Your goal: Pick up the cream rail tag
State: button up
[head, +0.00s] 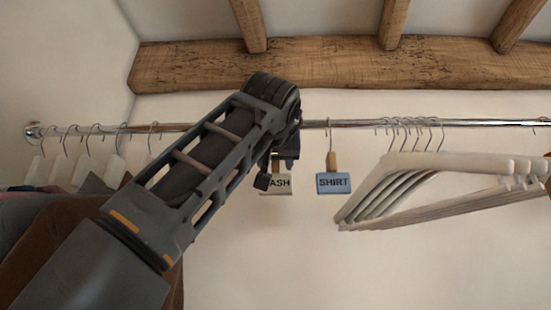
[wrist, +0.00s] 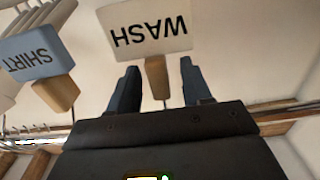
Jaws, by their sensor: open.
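The cream rail tag (head: 283,187) reads "WASH" and hangs from the metal rail. In the head view my arm hides its upper part and left side. In the wrist view the cream tag (wrist: 146,27) appears upside down, its wooden neck (wrist: 157,76) lying between the two fingertips. My gripper (wrist: 157,84) is open, with a gap on each side of the neck. In the head view my gripper (head: 277,168) is at the tag's upper part, just below the rail.
A blue "SHIRT" tag (head: 333,183) hangs close to the right, also in the wrist view (wrist: 36,52). White hangers (head: 400,190) hang further right on the rail (head: 370,123). Clothes on hangers are at the left. A wooden beam (head: 340,65) runs above.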

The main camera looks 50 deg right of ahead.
jog(key=shift+x, duration=1.25)
jog(key=shift+c, duration=0.5)
grip_shut()
